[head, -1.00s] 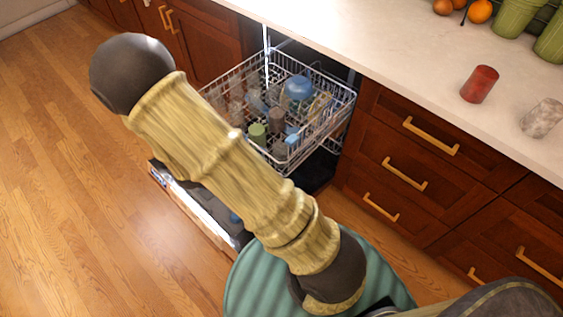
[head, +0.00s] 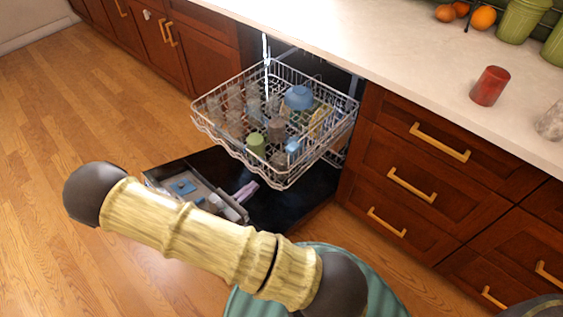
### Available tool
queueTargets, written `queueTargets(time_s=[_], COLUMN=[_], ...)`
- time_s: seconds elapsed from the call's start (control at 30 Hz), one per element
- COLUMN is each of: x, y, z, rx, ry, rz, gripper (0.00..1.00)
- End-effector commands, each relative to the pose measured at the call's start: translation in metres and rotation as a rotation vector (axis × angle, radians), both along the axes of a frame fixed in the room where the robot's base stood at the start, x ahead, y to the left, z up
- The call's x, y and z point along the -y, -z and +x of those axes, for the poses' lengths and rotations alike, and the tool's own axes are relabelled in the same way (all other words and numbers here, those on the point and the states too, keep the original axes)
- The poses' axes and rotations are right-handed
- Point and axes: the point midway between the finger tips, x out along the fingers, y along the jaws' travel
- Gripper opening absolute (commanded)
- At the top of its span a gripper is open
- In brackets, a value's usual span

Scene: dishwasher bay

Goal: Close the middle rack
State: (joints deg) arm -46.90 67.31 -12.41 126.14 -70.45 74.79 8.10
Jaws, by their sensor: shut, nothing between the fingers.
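The middle rack (head: 278,180) is a white wire basket, pulled out of the dishwasher under the counter. It holds a blue bowl (head: 298,97), a green cup (head: 256,143), a brown cup (head: 276,130) and several clear glasses on its left side. Its back end is at the dishwasher opening, and its front reaches out over the open door (head: 295,205). My arm crosses the lower left, in front of and apart from the rack in the picture. My gripper is not in the frame.
A grey tray (head: 232,208) with small items lies on the lowered door. Wooden drawers (head: 405,185) stand right of the dishwasher, cabinets (head: 200,45) left. A red cup (head: 490,86) stands on the counter (head: 400,60). The wooden floor (head: 60,110) at left is clear.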

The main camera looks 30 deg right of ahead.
Motion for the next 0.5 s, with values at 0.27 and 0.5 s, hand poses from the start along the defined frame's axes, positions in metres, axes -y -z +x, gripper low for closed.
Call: queueTargets(time_s=[0.27, 0.5], x=[0.041, 0.081], y=[0.001, 0.001], z=[0.013, 0.027], rx=[-0.001, -0.001], ry=[0.007, 0.007], rz=[0.0, 0.0], gripper=[0.0, 0.0])
